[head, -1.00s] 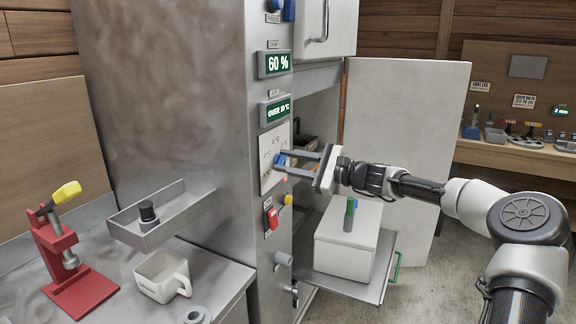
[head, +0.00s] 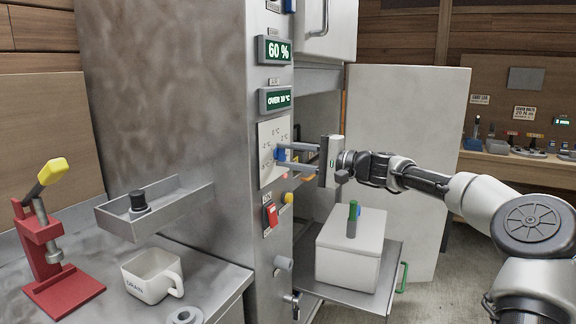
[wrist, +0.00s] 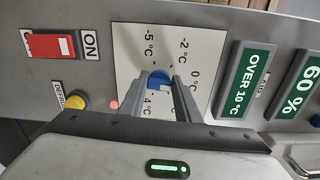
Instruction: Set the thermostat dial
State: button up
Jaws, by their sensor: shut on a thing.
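The thermostat dial is a small blue knob (head: 280,154) on a white plate (head: 268,135) marked with °C values, on the grey cabinet front. In the wrist view the dial (wrist: 159,79) lies between my two fingers, with -5, -2, 0 and -4 °C readable around it. My gripper (head: 284,155) reaches in from the right and is shut on the dial; it also shows in the wrist view (wrist: 157,84). The fingers hide part of the dial and plate, and I cannot tell which mark the dial points at. The display above the plate (head: 275,99) reads OVER 10 °C.
A 60 % display (head: 275,49) is higher up. A red ON switch (head: 270,215) and yellow button (head: 286,198) sit below the plate. An open door (head: 410,130) stands behind my arm. A white box (head: 348,250) rests on a pulled-out shelf (head: 340,294) below it.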

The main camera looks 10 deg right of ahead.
jog(key=shift+n+b, duration=0.35)
jog(key=shift+n, duration=0.15)
jog(key=o, duration=1)
jog(key=shift+o, duration=0.2)
jog(key=p+v, duration=0.2)
jog(key=v, duration=1.5)
jog(key=shift+s+d, duration=0.15)
